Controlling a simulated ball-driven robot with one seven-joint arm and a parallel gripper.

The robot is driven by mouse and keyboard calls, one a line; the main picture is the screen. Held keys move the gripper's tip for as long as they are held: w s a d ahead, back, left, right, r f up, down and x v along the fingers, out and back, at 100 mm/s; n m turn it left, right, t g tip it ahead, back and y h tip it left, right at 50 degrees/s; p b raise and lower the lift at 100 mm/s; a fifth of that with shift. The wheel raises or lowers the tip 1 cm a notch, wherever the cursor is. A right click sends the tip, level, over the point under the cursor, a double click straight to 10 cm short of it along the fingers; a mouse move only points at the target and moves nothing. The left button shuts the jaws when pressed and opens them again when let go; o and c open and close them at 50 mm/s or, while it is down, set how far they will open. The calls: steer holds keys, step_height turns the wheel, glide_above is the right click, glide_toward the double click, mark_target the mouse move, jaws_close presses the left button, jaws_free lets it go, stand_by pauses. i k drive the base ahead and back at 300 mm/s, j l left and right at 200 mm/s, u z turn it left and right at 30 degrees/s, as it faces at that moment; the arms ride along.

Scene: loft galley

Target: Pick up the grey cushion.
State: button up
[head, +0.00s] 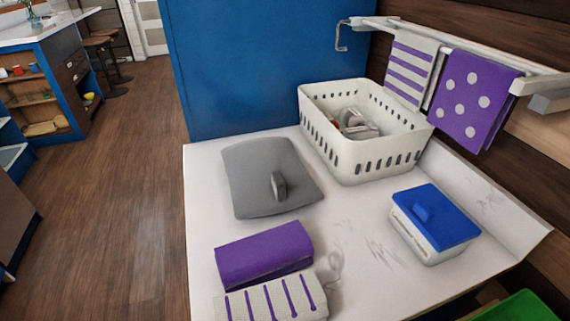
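The grey cushion (258,165) lies on the white counter (345,235), left of the white basket. It looks like a flat, slightly curved square with rounded corners. A small grey upright piece (279,187), like a knob or handle, stands out from its top right of centre. Nothing covers the cushion. My gripper is not in view.
A white slotted basket (385,160) with small items inside stands behind right. A white box with a blue lid (437,213) stands at right. Folded purple (263,254) and striped (272,301) cloths lie in front. A towel rail (460,48) overhangs the right; a blue panel (255,70) stands behind.

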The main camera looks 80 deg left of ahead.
mark_target(266, 176)
steer(key=l+u, duration=0.1)
steer(key=u, duration=0.4)
steer(key=k+u, duration=0.1)
steer(key=u, duration=0.35)
steer(key=k+l+u, duration=0.1)
steer(key=u, duration=0.9)
steer(key=k, duration=0.05)
